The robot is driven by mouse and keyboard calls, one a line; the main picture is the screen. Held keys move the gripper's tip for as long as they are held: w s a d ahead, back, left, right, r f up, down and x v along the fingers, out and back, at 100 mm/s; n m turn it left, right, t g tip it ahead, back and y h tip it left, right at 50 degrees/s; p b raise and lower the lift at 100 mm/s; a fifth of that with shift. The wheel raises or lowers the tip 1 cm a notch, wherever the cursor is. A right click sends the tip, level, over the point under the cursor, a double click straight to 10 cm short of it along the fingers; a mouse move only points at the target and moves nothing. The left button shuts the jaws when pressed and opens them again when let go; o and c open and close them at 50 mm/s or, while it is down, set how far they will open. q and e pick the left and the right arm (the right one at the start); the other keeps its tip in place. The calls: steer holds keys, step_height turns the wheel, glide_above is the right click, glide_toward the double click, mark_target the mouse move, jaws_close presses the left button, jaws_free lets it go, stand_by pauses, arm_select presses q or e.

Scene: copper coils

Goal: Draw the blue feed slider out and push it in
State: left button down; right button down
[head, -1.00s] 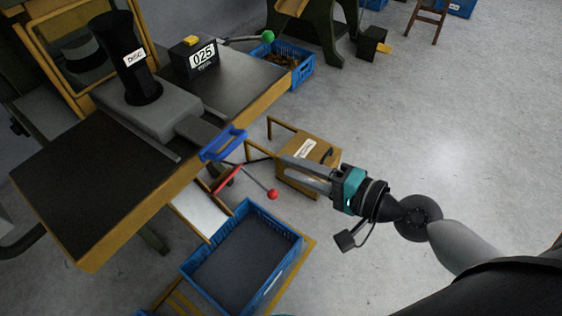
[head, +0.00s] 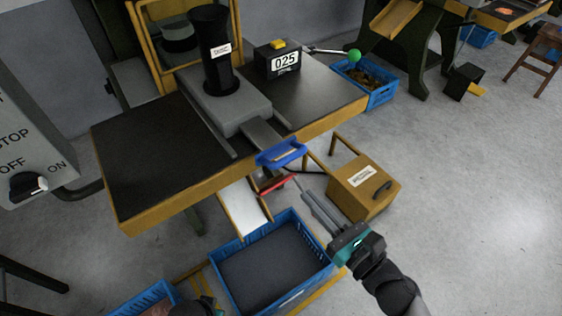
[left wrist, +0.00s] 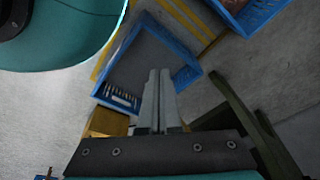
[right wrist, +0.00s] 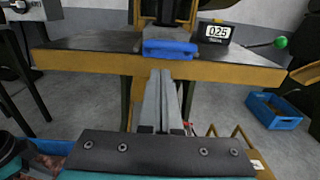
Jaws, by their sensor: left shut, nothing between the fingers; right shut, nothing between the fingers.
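The blue feed slider handle (head: 281,153) sticks out at the front edge of the machine table, on the end of a grey slide plate. It also shows in the right wrist view (right wrist: 170,49), just beyond my fingertips. My right gripper (head: 299,182) is shut and empty, a little below and in front of the handle, apart from it. It also shows in the right wrist view (right wrist: 161,75). My left gripper (left wrist: 158,74) is shut and empty in the left wrist view, above a blue crate (left wrist: 145,62). In the head view only a bit of the left arm shows at the bottom.
A black feed tube (head: 214,50) and a counter box reading 025 (head: 277,58) stand on the table (head: 155,160). A red lever (head: 276,184) and a white chute (head: 244,204) are below the handle. A blue crate (head: 325,272) and a yellow-brown box (head: 364,186) stand below.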

glide_toward(257, 139)
steer(key=shift+w+f+b, duration=0.15)
steer(key=shift+f+b, duration=0.1)
steer(key=shift+b, duration=0.05)
arm_select(q)
steer(key=shift+w+d+r, duration=0.15)
steer(key=shift+d+r, duration=0.05)
steer(key=shift+r, duration=0.6)
arm_select(e)
steer(key=shift+w+a, duration=0.35)
steer(key=shift+w, duration=0.15)
